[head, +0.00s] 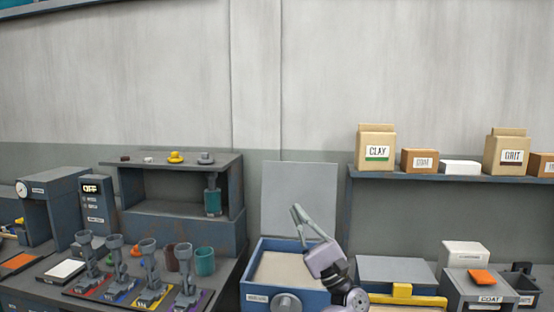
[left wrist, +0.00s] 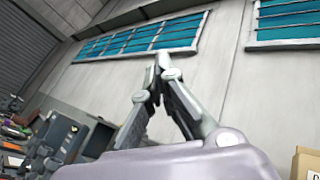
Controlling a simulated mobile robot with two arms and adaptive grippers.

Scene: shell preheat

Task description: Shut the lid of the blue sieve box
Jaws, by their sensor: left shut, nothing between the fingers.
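The blue sieve box (head: 256,278) stands at the lower middle of the head view, with a label and a round grey knob (head: 288,303) on its front. Its flat grey lid (head: 280,190) stands upright at the back, so the box is open. Pale sandy fill shows inside. My left gripper (head: 296,208) is shut and empty, its fingers pointing up in front of the lid. I cannot tell whether they touch it. The gripper also shows in the left wrist view (left wrist: 160,62), fingertips together against the wall. My right gripper is not in view.
Left of the box is a bench (head: 222,274) with several grey tools, cups and a shelf unit (head: 180,209). To the right are a grey-lidded box (head: 394,268) with a yellow front catch and a wall shelf (head: 450,180) with bags and cartons.

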